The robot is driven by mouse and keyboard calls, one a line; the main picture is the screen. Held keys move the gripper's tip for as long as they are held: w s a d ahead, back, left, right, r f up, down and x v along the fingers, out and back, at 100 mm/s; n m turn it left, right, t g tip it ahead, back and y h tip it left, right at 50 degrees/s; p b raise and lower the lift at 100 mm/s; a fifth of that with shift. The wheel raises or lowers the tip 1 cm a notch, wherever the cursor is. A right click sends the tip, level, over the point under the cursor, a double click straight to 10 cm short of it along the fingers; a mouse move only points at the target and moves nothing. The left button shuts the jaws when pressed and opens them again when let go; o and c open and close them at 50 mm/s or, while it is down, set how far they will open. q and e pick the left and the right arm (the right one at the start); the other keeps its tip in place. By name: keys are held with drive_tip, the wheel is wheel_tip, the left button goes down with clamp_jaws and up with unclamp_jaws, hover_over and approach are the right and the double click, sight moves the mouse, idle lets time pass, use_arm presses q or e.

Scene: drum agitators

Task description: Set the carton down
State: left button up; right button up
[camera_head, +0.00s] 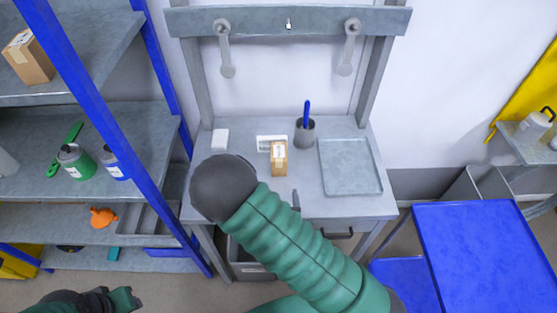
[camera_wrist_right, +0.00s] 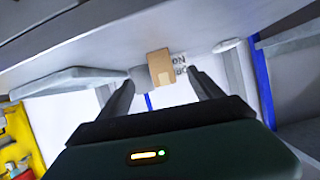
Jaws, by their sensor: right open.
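The small brown carton (camera_head: 279,160) stands upright on the grey workbench (camera_head: 232,147), at the front edge of a white printed label (camera_head: 266,142). In the right wrist view, which is upside down, the carton (camera_wrist_right: 161,68) appears between the fingertips of my right gripper (camera_wrist_right: 161,84). The fingers are spread with a gap on each side of the carton, and it looks beyond the tips. In the head view my green right arm hides most of this gripper; only a dark finger shows in front of the carton. My left gripper (camera_head: 95,302) is partly cut off at the bottom left.
A grey cup (camera_head: 305,132) with a blue pen stands right behind the carton. A grey tray (camera_head: 350,166) lies to the right and a white block (camera_head: 220,139) to the left. A blue-post shelf (camera_head: 150,165) stands left, a blue table (camera_head: 485,250) right.

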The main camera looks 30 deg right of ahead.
wheel_tip(320, 180, up, 3)
drive_tip(key=t+h, duration=0.1)
drive_tip(key=t, duration=0.1)
drive_tip(key=b, duration=0.9)
approach(279, 151)
drive_tip(key=shift+w+d+f+n+t, duration=0.15)
drive_tip(key=shift+w+d+f+n, duration=0.1)
drive_tip(key=shift+w+d, duration=0.2)
drive_tip(key=shift+w+d+f+n+t, duration=0.15)
drive_tip(key=shift+w+d+f, duration=0.2)
drive_tip(key=shift+d, duration=0.15)
drive_tip(key=x, duration=0.4)
drive_tip(key=p+x, duration=0.1)
drive_tip(key=x, duration=0.2)
drive_tip(key=shift+w+a, duration=0.2)
drive_tip(key=shift+a, duration=0.1)
drive_tip(key=shift+w+d+f, duration=0.15)
drive_tip(key=shift+w, duration=0.1)
drive_tip(key=shift+s, duration=0.1)
drive_tip(key=c, duration=0.5)
clamp_jaws()
